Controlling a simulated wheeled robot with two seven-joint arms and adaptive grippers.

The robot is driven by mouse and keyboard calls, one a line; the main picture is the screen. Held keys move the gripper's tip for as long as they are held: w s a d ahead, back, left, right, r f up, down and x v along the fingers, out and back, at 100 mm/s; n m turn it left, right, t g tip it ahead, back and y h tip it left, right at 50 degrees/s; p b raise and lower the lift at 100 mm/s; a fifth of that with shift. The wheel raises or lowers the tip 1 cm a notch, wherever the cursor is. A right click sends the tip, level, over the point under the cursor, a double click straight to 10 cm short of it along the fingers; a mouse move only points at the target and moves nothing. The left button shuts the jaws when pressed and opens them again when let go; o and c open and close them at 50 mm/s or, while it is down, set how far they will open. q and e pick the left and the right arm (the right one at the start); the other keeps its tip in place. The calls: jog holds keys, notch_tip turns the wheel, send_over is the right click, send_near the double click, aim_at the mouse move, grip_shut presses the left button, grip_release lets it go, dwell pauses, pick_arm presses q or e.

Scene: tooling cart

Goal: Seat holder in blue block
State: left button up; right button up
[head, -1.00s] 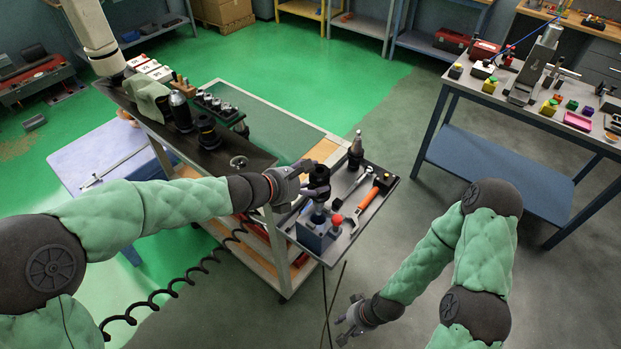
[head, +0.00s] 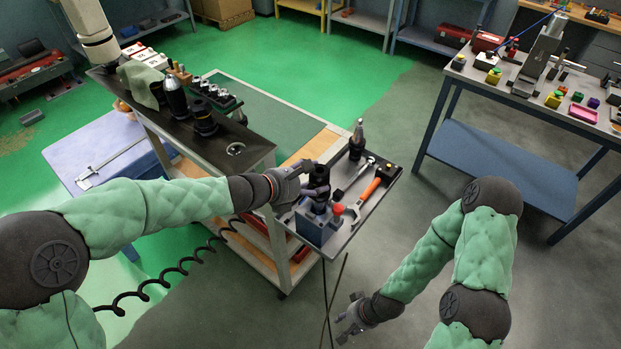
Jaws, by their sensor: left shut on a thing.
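The blue block (head: 312,233) sits at the front left corner of the grey tray on the cart. My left gripper (head: 306,180) is shut on a dark holder (head: 319,176), which is roughly upright above the block. The holder's lower end is close over the block's top; I cannot tell whether it is in the block's opening. The gripper's fingers hide part of the holder. My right gripper (head: 347,318) is open and empty, low over the floor in front of the cart.
The tray also holds a red knob (head: 338,209), an orange-handled wrench (head: 368,191) and another dark holder (head: 357,142) standing at the back. Dark tooling (head: 203,118) stands on the cart's upper left shelf. A blue-framed bench (head: 500,160) stands right, across clear floor.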

pick_arm(q)
jog(key=shift+f+b, duration=2.8)
jog(key=shift+f, duration=0.1)
jog(key=shift+w, duration=0.1)
jog(key=o, duration=1.6)
jog(key=shift+o, duration=0.9)
jog(key=shift+f, duration=0.1)
jog(key=shift+s+f, duration=0.2)
jog(key=shift+f, duration=0.15)
jog(key=v, duration=1.2)
jog(key=shift+r, duration=0.2)
jog(key=shift+w, duration=0.1)
